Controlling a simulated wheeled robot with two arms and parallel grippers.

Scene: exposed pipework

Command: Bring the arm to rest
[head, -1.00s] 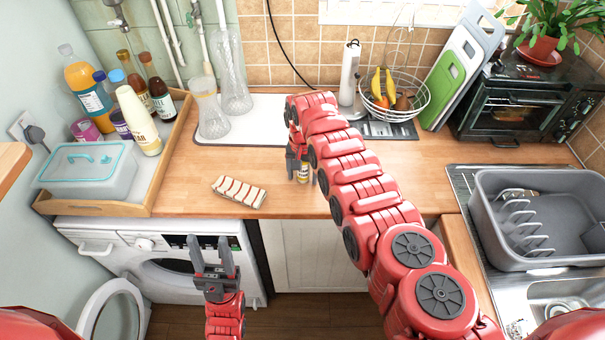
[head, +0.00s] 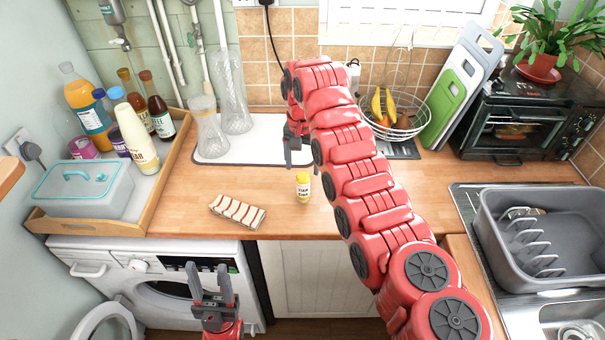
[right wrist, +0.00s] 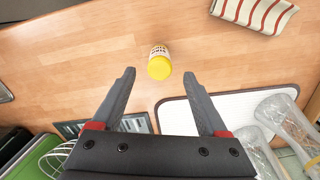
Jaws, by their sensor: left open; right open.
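My right arm reaches across the worktop, and its gripper (head: 299,158) points down behind a small yellow-capped jar (head: 303,187). In the right wrist view the gripper (right wrist: 160,85) is open and empty, with the fingers spread and the jar (right wrist: 159,62) standing beyond the fingertips, apart from them. My left gripper (head: 208,277) is open and empty in front of the washing machine, below the worktop edge. The jar stands upright on the wooden worktop (head: 200,185).
A striped folded cloth (head: 237,210) lies left of the jar. Glass vases (head: 210,130) stand on a white mat at the back. A wooden tray (head: 160,206) with bottles is at left. A fruit basket (head: 405,125), oven (head: 515,125) and dish rack (head: 530,225) are at right.

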